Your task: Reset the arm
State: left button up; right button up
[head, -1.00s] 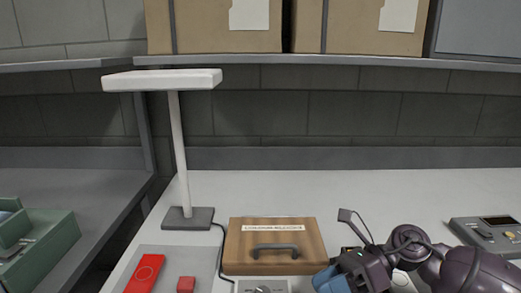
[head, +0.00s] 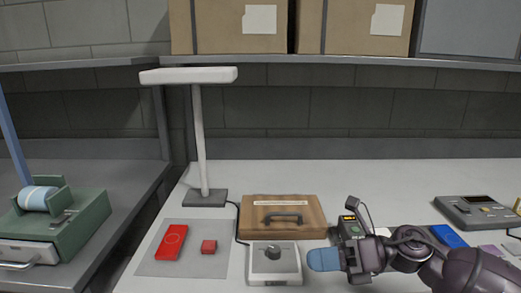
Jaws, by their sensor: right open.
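My right gripper (head: 324,260) comes in from the lower right with blue finger pads. It hangs over the front of the white bench, just right of a white box with a dark knob (head: 273,263). I see nothing held between its fingers. My left gripper is not in the head view.
A wooden case (head: 283,215) with a dark handle lies behind the knob box. A red box (head: 171,242) and small red block (head: 209,246) lie on a grey mat (head: 190,263). A white lamp (head: 199,140) stands behind. A grey device (head: 478,212) sits right; a green dispenser (head: 62,223) left.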

jog(key=w+d+r+m+t+y, duration=0.15)
jog(key=w+r+m+t, duration=0.35)
jog(key=m+t, duration=0.65)
jog(key=s+d+f+m+t+h+p, duration=0.1)
jog(key=s+d+f+m+t+h, duration=0.2)
jog(key=f+m+h, duration=0.6)
jog(key=d+f+m+t+h+p, duration=0.1)
jog(key=d+f+m+t+h, duration=0.3)
jog(key=m, duration=0.8)
jog(key=s+d+f+m+g+h+p, duration=0.1)
jog(key=s+d+f+m+g, duration=0.3)
jog(key=s+f, duration=0.5)
jog(key=s+d+f+m+g+h+p, duration=0.1)
jog(key=s+d+f+m+g+h, duration=0.2)
jog(key=s, duration=1.4)
notch_tip(320, 180, down, 7)
jog(key=d+m+h, duration=0.1)
jog(key=m, duration=0.3)
jog(key=shift+f+g, duration=0.15)
jog(key=shift+g, duration=0.2)
